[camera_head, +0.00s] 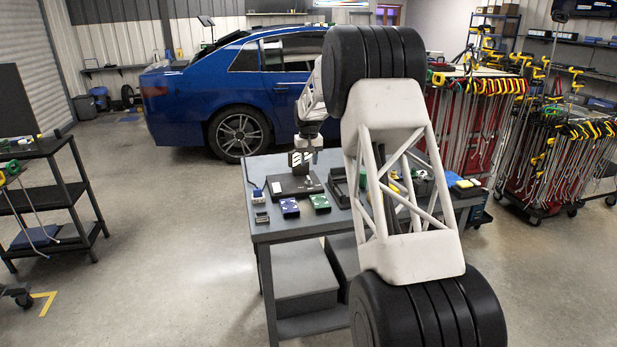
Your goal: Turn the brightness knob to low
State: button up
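My gripper (303,163) is above the back left part of a grey table (262,228), pointing down. It is small in the picture, and I cannot tell whether its fingers are open or shut. A flat black box (293,187) lies on the table just below the gripper. I cannot tell whether the gripper touches it. No brightness knob can be made out at this size; the gripper covers part of the box's far side. My white arm link and black joints hide the middle of the table.
Small items lie along the table's front left: a blue pack (289,208), a green pack (320,203) and a small grey box (262,217). A blue car (240,90) stands behind. Racks of dent rods (460,130) stand right. A black cart (45,190) stands left; open floor lies between.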

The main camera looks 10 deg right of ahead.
aim_at(308, 177)
jog(key=shift+f, duration=3.4)
grip_shut()
